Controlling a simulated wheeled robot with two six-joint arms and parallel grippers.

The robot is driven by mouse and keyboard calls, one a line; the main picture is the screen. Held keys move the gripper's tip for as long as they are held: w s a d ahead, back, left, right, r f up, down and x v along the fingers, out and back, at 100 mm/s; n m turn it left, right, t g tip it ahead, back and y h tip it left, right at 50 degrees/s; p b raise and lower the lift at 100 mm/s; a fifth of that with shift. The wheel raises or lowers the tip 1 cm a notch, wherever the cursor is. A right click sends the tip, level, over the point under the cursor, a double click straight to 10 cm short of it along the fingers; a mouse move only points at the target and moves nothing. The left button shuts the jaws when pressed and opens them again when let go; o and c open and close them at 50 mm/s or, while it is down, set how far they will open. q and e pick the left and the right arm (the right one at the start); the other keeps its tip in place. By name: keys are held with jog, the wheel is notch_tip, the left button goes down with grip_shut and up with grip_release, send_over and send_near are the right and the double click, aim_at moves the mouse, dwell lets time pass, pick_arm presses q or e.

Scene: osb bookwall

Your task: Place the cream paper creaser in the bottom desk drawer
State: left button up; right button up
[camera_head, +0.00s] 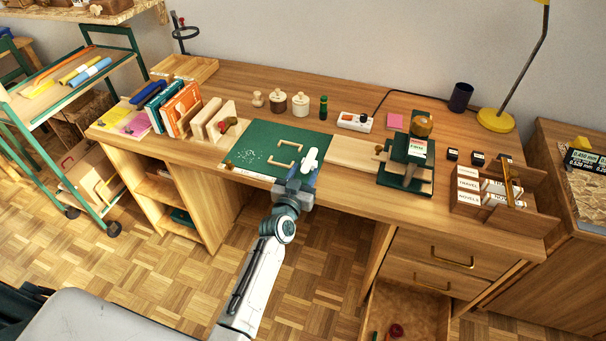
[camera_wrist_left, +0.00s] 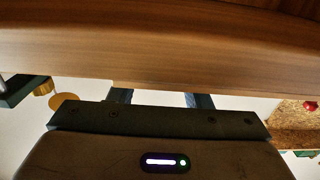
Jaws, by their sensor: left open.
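A pale, rounded, elongated thing (camera_head: 310,159) shows at the front right of the green cutting mat (camera_head: 262,143). It may be the cream paper creaser, but I cannot tell for certain. My left gripper (camera_head: 302,180) is at the desk's front edge, just in front of that pale thing. Its jaws are open; in the left wrist view the two fingers (camera_wrist_left: 160,97) stand apart with nothing visible between them. The bottom desk drawer (camera_head: 425,315) is pulled out at the lower right, with small red items inside. My right gripper is out of view.
A wooden bracket-shaped piece (camera_head: 285,168) lies on the mat. A pale board (camera_head: 354,154) and a dark green press (camera_head: 408,160) stand to the right. Books (camera_head: 180,107) stand at the left. Closed drawers (camera_head: 440,250) sit above the open one.

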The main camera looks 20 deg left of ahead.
pick_arm(q)
jog(key=s, duration=0.2)
jog(key=shift+s+f+b, duration=0.3)
jog(key=shift+s+b, duration=0.05)
jog(key=shift+s, duration=0.05)
jog(key=s+b, duration=0.2)
jog(key=s, duration=0.6)
jog(key=shift+b, duration=0.35)
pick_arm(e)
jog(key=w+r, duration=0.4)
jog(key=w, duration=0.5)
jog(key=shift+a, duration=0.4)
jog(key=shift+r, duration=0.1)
